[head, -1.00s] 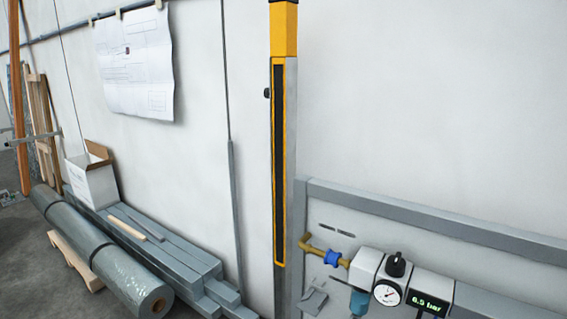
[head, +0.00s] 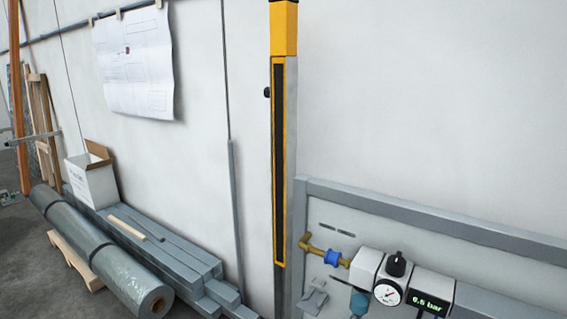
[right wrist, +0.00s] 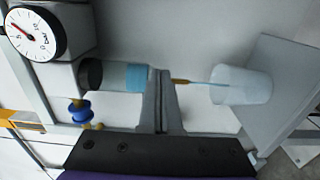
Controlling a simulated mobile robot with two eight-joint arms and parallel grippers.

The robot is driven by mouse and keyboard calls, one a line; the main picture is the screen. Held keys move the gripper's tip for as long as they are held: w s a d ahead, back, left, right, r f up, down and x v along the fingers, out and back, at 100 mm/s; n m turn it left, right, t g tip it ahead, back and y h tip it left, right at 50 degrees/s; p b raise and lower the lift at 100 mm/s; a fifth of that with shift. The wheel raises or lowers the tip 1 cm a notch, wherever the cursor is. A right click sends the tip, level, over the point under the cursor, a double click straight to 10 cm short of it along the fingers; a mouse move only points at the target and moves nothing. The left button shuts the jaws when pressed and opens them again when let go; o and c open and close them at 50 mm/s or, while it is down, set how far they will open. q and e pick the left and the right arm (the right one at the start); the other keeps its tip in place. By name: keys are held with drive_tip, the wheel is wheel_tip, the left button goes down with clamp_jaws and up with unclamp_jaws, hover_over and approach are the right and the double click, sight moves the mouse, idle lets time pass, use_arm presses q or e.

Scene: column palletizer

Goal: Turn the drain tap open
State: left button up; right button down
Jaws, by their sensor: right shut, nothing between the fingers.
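The regulator unit (head: 385,278) is on the wall board at lower right in the head view, with a round gauge (head: 387,293). In the right wrist view the gauge (right wrist: 32,34) is at upper left. A grey and blue bowl (right wrist: 137,78) extends from the unit, with the small brass drain tap (right wrist: 181,81) at its end. A thin blue stream (right wrist: 202,84) runs from the tap towards a pale cup (right wrist: 243,85). My right gripper (right wrist: 166,78) is shut and empty, its tips at the bowl's tap end; contact is unclear. My left gripper is out of view.
A brass elbow pipe with a blue fitting (head: 333,257) joins the unit on its left. The digital display (head: 429,304) is lit green. A yellow and grey post (head: 285,150) stands left of the board. Stacked grey profiles (head: 165,250) lie by the wall.

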drive_tip(key=v, duration=0.5)
drive_tip(key=shift+s+a, duration=0.25)
drive_tip(key=shift+s, duration=0.05)
